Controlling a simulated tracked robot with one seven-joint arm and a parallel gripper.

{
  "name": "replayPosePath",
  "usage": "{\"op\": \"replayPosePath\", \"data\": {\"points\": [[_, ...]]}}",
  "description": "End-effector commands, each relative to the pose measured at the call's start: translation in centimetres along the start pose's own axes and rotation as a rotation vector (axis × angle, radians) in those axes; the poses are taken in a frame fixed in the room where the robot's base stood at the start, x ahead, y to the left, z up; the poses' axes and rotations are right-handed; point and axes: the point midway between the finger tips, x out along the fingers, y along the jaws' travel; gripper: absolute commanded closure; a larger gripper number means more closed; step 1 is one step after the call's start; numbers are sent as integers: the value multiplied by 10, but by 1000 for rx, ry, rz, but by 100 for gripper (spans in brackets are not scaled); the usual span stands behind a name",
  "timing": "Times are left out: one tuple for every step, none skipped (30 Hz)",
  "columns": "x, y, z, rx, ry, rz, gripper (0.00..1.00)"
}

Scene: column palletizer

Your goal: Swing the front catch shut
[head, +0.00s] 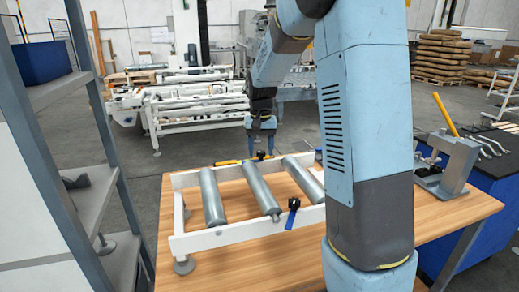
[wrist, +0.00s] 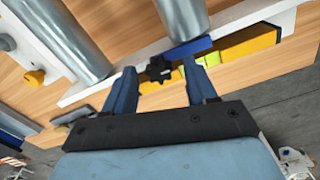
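The white roller frame (head: 215,238) lies on the wooden table with several grey rollers. A catch (head: 291,214) with a black knob and a blue strip sits on its near rail, the strip pointing down. Another black knob (head: 260,155) is at the far rail, beneath my gripper (head: 262,150). In the wrist view this black star knob (wrist: 158,69) lies between the fingertips of my gripper (wrist: 160,76), with a blue bar (wrist: 188,48) to its right along the rail. The fingers are apart, with gaps beside the knob. I cannot tell which catch is the front one.
A yellow tool (wrist: 250,46) lies beyond the rail, close to the right finger. A grey clamp device (head: 448,165) with a yellow handle stands at the table's right. A shelf rack (head: 50,125) stands at left. Bare wood (head: 225,268) shows in front of the frame.

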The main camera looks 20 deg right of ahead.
Motion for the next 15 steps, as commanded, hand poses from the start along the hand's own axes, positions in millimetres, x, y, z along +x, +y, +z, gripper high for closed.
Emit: {"op": "replayPosePath", "data": {"points": [[0, 0, 0, 0, -1, 0, 43], [0, 0, 0, 0, -1, 0, 43], [0, 0, 0, 0, -1, 0, 43], [0, 0, 0, 0, -1, 0, 43], [0, 0, 0, 1, -1, 0, 43], [-1, 0, 0, 1, -1, 0, 43], [-2, 0, 0, 1, -1, 0, 43], [-4, 0, 0, 1, 0, 0, 43], [-8, 0, 0, 1, 1, 0, 43], [-11, 0, 0, 1, 2, 0, 43], [-15, 0, 0, 0, 2, -1, 43], [-21, 0, 0, 0, 2, -1, 43], [-26, 0, 0, 0, 3, -1, 43], [-31, 0, 0, 0, 2, -1, 43], [-39, 0, -1, 0, 3, -1, 43]]}}
